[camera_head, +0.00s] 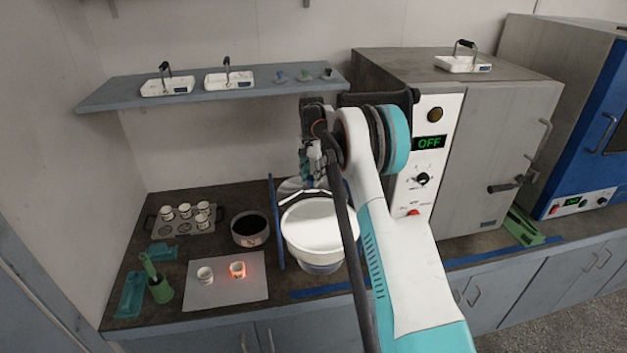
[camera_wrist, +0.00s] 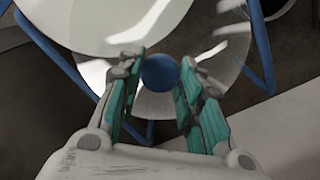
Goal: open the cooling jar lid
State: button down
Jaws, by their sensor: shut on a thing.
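My gripper (camera_head: 308,175) is at the back of the white round cooling jar (camera_head: 318,262), partly hidden by my arm. In the wrist view, the fingers of my gripper (camera_wrist: 158,84) stand on both sides of a round blue knob (camera_wrist: 160,72) and hold it. The knob sits on the clear, shiny lid (camera_wrist: 221,54). The lid lies beside and partly over the pale jar opening (camera_wrist: 95,20) in that view. In the head view the lid (camera_head: 291,187) shows as a pale glassy shape behind the jar rim. The exact gap between lid and jar cannot be told.
Blue stand bars (camera_head: 276,225) rise beside the jar. A dark-filled pot (camera_head: 249,228) and a grey plate (camera_head: 226,280) with two cups, one glowing, are to the left. A grey oven (camera_head: 505,150) stands right. A shelf (camera_head: 215,95) is above.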

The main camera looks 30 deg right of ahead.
aim_at(312, 178)
jog(key=c, duration=1.1)
grip_release()
jog(key=shift+r, duration=0.1)
notch_tip(312, 178, up, 12)
